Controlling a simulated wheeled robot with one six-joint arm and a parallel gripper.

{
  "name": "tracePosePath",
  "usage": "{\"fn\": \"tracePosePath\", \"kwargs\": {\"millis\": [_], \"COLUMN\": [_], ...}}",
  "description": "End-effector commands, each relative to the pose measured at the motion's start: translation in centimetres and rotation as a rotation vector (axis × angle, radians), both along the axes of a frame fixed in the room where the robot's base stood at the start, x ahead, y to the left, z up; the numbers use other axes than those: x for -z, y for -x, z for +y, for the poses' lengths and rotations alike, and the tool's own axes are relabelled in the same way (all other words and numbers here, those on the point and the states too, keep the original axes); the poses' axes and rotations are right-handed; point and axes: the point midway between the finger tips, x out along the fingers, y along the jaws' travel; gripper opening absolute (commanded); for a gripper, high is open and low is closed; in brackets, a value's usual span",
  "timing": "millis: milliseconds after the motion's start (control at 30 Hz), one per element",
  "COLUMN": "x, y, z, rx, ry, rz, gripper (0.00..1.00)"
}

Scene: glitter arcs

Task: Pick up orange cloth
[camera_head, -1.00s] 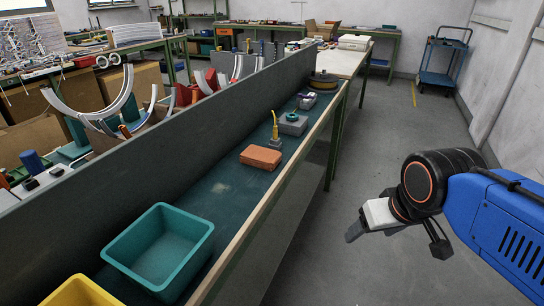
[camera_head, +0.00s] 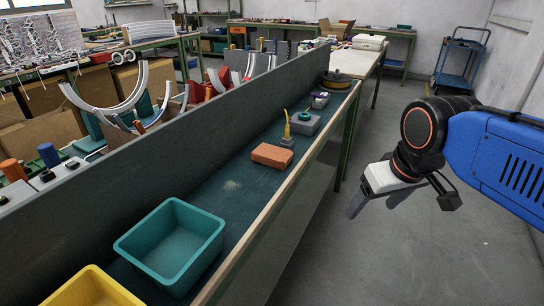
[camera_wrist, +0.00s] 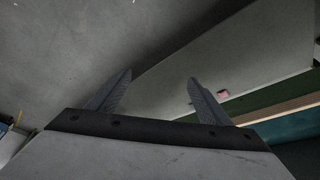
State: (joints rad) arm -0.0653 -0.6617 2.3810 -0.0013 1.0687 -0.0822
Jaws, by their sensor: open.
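The orange cloth (camera_head: 272,155) is a small folded, block-like piece lying on the dark green bench top (camera_head: 232,212) in the head view. It lies close to the bench's wooden front edge. My gripper (camera_head: 372,204) hangs in the air over the aisle, to the right of the bench and apart from the cloth. In the wrist view its two fingers (camera_wrist: 158,80) are spread with nothing between them. The wrist view does not show the cloth.
A teal bin (camera_head: 172,246) and a yellow bin (camera_head: 90,290) stand nearer on the bench. A yellow-nozzled bottle (camera_head: 287,134) and a grey block (camera_head: 304,124) stand behind the cloth. A tall grey panel (camera_head: 190,130) borders the bench's left side. The aisle floor (camera_head: 400,260) is clear.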

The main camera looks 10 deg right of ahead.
Motion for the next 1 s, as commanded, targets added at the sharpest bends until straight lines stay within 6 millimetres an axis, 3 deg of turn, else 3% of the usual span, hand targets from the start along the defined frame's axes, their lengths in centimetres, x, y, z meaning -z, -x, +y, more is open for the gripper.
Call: {"fn": "tracePosePath", "kwargs": {"millis": [200,500,800,1000], "x": [-6.0,-12.5,-17.3,-19.2], "y": [-5.3,-12.0,-18.1,-20.7], "z": [2.9,8.0,14.7,18.5], "rx": [-0.174,-0.413,-0.654,-0.779], "ry": [0.038,0.088,0.136,0.159], "rz": [0.071,0.165,0.256,0.3], "gripper": [0.73,0.73,0.73,0.73]}}
